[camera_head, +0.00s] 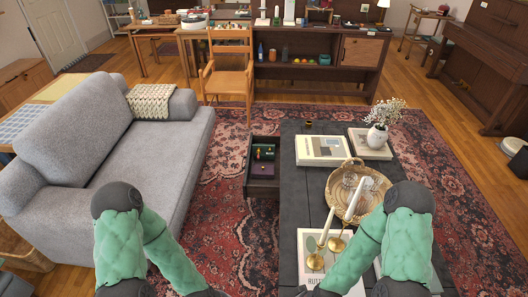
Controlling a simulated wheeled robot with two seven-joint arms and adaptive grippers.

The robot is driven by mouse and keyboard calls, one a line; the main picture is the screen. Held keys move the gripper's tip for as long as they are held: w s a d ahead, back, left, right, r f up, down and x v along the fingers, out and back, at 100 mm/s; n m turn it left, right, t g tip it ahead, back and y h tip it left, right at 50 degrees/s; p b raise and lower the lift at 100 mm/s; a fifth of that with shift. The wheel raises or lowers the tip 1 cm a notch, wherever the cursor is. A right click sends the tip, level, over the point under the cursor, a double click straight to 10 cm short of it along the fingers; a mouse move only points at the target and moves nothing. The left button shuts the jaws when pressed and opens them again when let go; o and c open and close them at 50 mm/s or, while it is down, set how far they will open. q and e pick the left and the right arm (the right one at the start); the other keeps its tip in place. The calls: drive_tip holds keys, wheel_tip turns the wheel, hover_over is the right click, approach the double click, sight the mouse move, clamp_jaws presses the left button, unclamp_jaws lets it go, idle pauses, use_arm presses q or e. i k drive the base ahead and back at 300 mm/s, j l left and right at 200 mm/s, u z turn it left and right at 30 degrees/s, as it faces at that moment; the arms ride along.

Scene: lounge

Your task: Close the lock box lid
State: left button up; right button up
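No box with a clearly raised lid can be made out. An open dark drawer (248,182) sticks out from the left side of the dark coffee table (298,192). In it lies a small purple item (262,170) with a tiny yellow spot, which may be the lock box, too small to tell. Small green and coloured items (264,152) lie behind it. My two arms come in at the bottom left and bottom right, bent inward. Both grippers are below the picture edge and hidden, well short of the drawer.
A grey sofa (120,150) stands left of the drawer, with red patterned rug (225,225) between. The table bears a wicker tray (335,208), candlesticks (337,243), books (321,150) and a white vase (377,137). A wooden chair (229,82) stands behind.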

sight(266, 150)
drive_tip(key=j+z, duration=0.1)
drive_tip(key=j, duration=0.35)
drive_tip(key=i+j, duration=0.3)
drive_tip(key=i, duration=0.15)
drive_tip(key=i+j, duration=0.3)
drive_tip(key=i, duration=0.2)
drive_tip(key=i+j, duration=0.3)
drive_tip(key=i, duration=0.15)
drive_tip(key=i+j+u, duration=0.1)
drive_tip(key=i, duration=0.45)
